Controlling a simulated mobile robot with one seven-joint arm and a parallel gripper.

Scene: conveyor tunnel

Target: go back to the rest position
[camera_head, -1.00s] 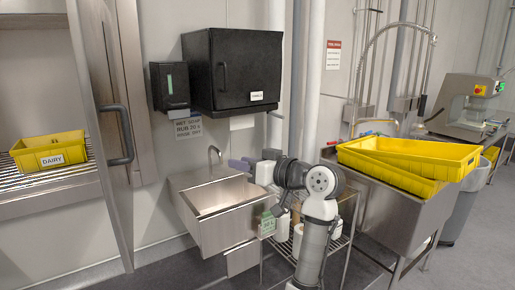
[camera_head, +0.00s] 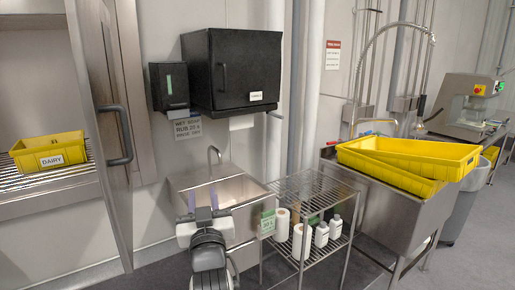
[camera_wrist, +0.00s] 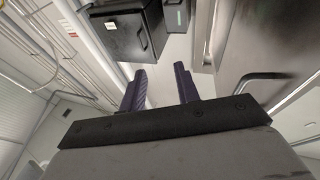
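My gripper (camera_head: 203,199) is in front of the hand sink in the head view, with its two purple fingers pointing up and apart. In the wrist view my gripper (camera_wrist: 160,88) shows both fingers spread with nothing between them. The gripper is open and empty. My arm stands folded in front of the sink and hides part of its basin and front.
The steel hand sink (camera_head: 252,188) is just behind my gripper. A wire rack (camera_head: 312,186) with bottles and paper rolls stands to its right. Yellow crates (camera_head: 410,152) rest on a larger sink. A yellow DAIRY bin (camera_head: 48,150) sits on a shelf at left.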

